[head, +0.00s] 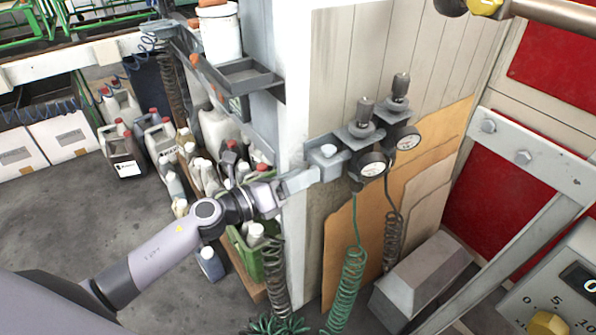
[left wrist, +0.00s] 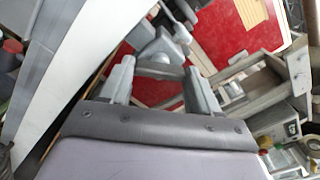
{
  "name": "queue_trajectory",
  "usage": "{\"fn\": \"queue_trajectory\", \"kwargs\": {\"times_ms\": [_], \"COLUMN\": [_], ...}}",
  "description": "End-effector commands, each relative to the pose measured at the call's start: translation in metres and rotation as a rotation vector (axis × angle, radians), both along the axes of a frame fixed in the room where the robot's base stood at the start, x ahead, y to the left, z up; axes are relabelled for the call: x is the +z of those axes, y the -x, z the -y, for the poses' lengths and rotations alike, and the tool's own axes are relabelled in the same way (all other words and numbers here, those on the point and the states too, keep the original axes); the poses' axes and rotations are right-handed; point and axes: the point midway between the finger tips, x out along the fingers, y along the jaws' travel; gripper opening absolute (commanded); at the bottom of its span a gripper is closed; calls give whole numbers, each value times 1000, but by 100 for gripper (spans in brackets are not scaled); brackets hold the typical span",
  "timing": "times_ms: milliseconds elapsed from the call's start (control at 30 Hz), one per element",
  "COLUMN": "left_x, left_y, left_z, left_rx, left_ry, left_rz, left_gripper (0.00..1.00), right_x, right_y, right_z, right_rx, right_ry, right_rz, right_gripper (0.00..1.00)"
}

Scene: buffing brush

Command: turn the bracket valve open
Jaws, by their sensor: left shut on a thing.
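A grey wall bracket (head: 327,153) with a small pale knob on top stands out from the corner of the white post. Two regulators with black-rimmed gauges (head: 372,165) sit to its right. My left gripper (head: 308,179) is at the bracket's lower left, beside the post. In the left wrist view, my left gripper (left wrist: 160,76) has its two fingers apart with a grey bar-like part (left wrist: 160,70) between them. It is shut on this part, likely the bracket valve's handle. The valve's exact turn position cannot be told. My right gripper is not in view.
A green coiled hose (head: 350,285) and a dark one hang below the gauges. Canisters and bottles (head: 160,140) crowd the left of the post. A grey metal frame (head: 545,160) stands at right. A grey block-shaped box (head: 425,275) lies below.

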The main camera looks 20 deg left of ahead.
Motion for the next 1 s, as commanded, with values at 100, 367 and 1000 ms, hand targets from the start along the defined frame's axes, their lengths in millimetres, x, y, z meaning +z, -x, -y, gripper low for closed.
{"fn": "queue_trajectory", "kwargs": {"times_ms": [100, 367, 1000], "left_x": [2, 2, 1], "left_y": [0, 0, 0], "left_z": [0, 0, 0], "left_rx": [0, 0, 0], "left_ry": [88, 283, 670], "left_rz": [-71, -222, -524], "left_gripper": [31, 31, 31], "right_x": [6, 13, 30], "right_y": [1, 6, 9], "right_z": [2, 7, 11], "right_rx": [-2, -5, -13], "right_ry": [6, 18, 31], "right_rz": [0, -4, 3], "right_gripper": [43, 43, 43]}}
